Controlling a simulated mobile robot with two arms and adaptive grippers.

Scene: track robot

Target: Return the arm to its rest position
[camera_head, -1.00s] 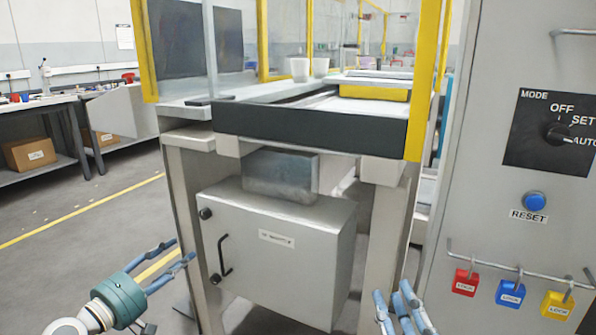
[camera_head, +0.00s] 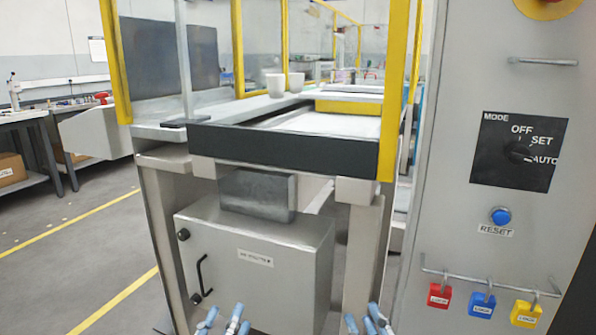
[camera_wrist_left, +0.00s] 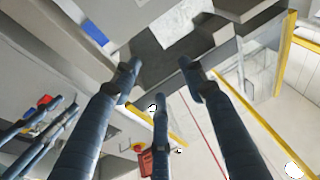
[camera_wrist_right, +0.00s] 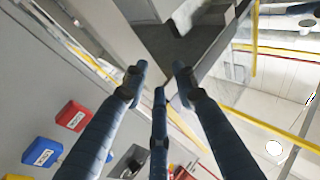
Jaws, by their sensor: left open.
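My left gripper (camera_head: 225,318) is at the bottom edge of the head view, in front of the grey metal cabinet (camera_head: 250,275). Its blue fingers are spread and empty in the left wrist view (camera_wrist_left: 160,80). My right gripper (camera_head: 366,320) is at the bottom edge too, right of the cabinet. Its fingers stand apart with nothing between them in the right wrist view (camera_wrist_right: 158,82). Most of both arms is out of the head view.
A control panel (camera_head: 455,225) stands close on the right, with a mode switch (camera_head: 519,151), a blue reset button (camera_head: 501,217) and red, blue and yellow padlocks. The yellow-framed machine (camera_head: 280,148) is ahead. Open floor (camera_head: 90,255) lies on the left.

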